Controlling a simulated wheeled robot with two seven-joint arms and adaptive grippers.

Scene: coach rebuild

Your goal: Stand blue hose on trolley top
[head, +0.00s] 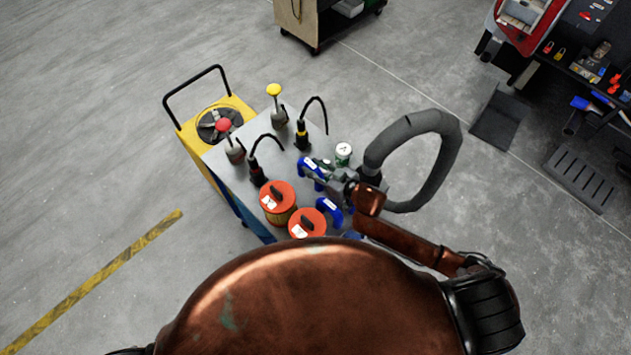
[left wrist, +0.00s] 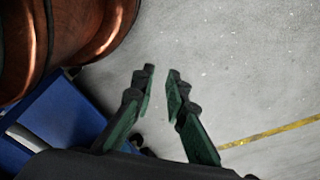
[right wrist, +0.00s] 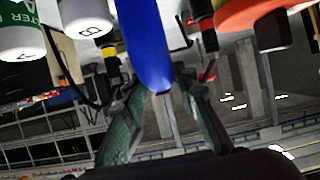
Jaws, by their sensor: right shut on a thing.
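A blue hose (head: 312,168) with a white label is in my right gripper (head: 325,175) above the right part of the grey trolley top (head: 262,132). In the right wrist view, the blue hose (right wrist: 146,45) reaches in between the fingers of my right gripper (right wrist: 155,95), which is shut on it. I cannot tell whether its lower end touches the top. A second blue curved piece (head: 331,208) is beside an orange-lidded can. My left gripper (left wrist: 161,75) is open and empty over the floor, out of the head view.
Two orange-lidded cans (head: 277,193) (head: 307,222), a white-green can (head: 343,151), a red-knobbed (head: 233,147) and a yellow-knobbed can (head: 278,108), and black-hosed tools (head: 302,134) crowd the trolley. A yellow cart (head: 212,120) stands left. A thick grey loop (head: 447,145) curves beside my right arm.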

